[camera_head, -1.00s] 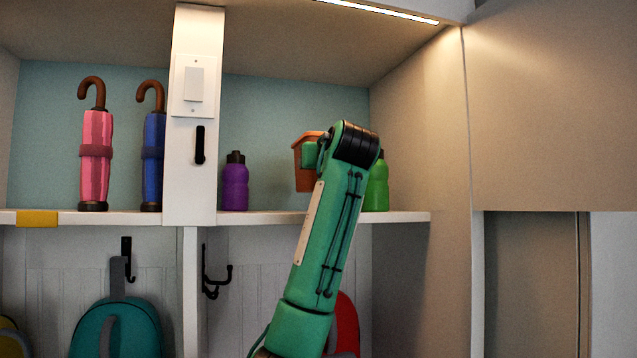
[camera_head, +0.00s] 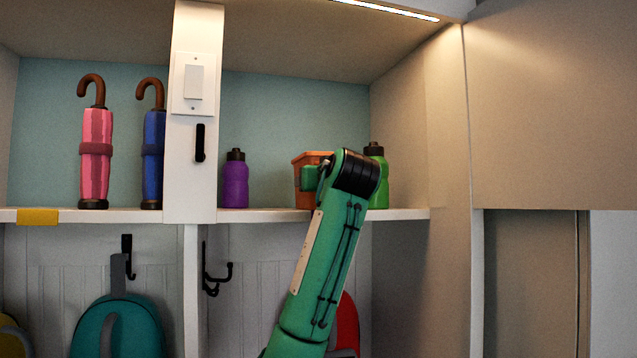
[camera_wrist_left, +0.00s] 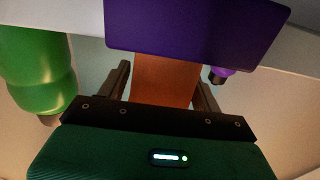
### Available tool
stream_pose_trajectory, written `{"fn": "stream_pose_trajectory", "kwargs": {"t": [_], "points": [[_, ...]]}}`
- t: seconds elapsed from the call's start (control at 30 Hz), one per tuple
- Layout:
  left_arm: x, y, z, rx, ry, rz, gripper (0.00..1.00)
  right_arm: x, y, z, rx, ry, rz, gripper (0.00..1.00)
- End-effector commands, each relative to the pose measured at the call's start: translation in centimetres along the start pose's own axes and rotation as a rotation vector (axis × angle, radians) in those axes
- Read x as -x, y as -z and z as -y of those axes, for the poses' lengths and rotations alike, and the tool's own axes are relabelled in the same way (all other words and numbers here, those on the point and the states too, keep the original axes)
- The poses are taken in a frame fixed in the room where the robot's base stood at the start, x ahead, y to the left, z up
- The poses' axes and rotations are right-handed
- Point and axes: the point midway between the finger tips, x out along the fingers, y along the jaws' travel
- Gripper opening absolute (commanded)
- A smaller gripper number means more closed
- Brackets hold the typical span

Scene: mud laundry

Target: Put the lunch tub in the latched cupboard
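The lunch tub (camera_head: 311,160), orange-brown with a wide rim, stands at shelf level between a purple and a green bottle, partly hidden by my left wrist. In the left wrist view, where the scene appears upside down, the orange tub (camera_wrist_left: 165,82) lies between the two dark fingers of my left gripper (camera_wrist_left: 162,80). The fingers sit close along both its sides and look shut on it. The open compartment (camera_head: 275,110) has a lit ceiling and a pale blue back. A black latch or handle (camera_head: 200,143) is on the white post (camera_head: 193,190). My right gripper is not in view.
The shelf (camera_head: 255,215) also holds the purple bottle (camera_head: 235,180), green bottle (camera_head: 379,165) and two umbrellas (camera_head: 96,150). A large beige panel (camera_head: 550,110) stands at right. Bags and hooks hang below. A flat purple shape (camera_wrist_left: 195,30) covers part of the wrist view.

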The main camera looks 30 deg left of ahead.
Motion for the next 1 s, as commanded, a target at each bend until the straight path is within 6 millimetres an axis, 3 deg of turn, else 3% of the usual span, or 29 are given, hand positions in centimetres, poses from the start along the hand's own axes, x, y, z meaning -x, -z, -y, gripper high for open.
{"fn": "stream_pose_trajectory", "kwargs": {"t": [0.43,0.7,1.0], "points": [[0.2,0.5,0.0,0.0,-0.001,-0.001,0.74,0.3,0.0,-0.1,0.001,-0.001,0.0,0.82],[5.8,0.0,-0.1,0.003,-0.005,-0.003,0.74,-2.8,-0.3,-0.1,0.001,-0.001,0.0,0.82],[11.0,0.2,-0.1,0.002,-0.002,-0.001,0.74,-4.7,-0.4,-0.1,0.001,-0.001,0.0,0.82]]}}
